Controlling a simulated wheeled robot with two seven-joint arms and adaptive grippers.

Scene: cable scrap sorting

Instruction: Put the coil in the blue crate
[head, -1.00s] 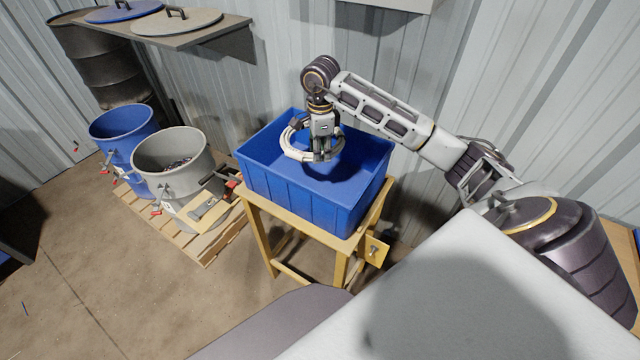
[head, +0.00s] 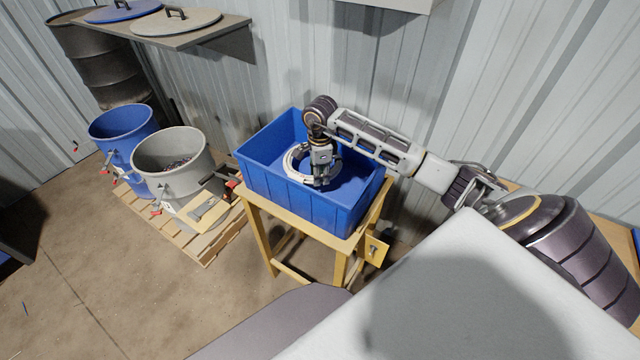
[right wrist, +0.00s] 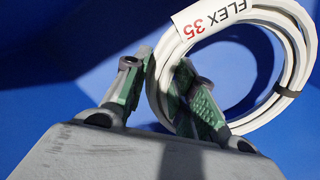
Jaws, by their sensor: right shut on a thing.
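The white cable coil (head: 291,168) is inside the blue crate (head: 270,190), below its rim. The right wrist view shows the coil (right wrist: 305,50) with a white label reading "FLEX 35". My right gripper (head: 321,184) points down into the crate and is shut on the near side of the coil. In the right wrist view its fingers (right wrist: 160,100) are on both sides of the coil's strands, with blue crate surface behind. Whether the coil touches the crate floor I cannot tell. My left gripper is not in view.
The crate stands on a yellow wooden stand (head: 258,225) by the corrugated wall. To the left, a grey drum (head: 175,185) and a blue drum (head: 118,150) stand on a pallet (head: 205,250). A shelf (head: 180,40) holds two lids.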

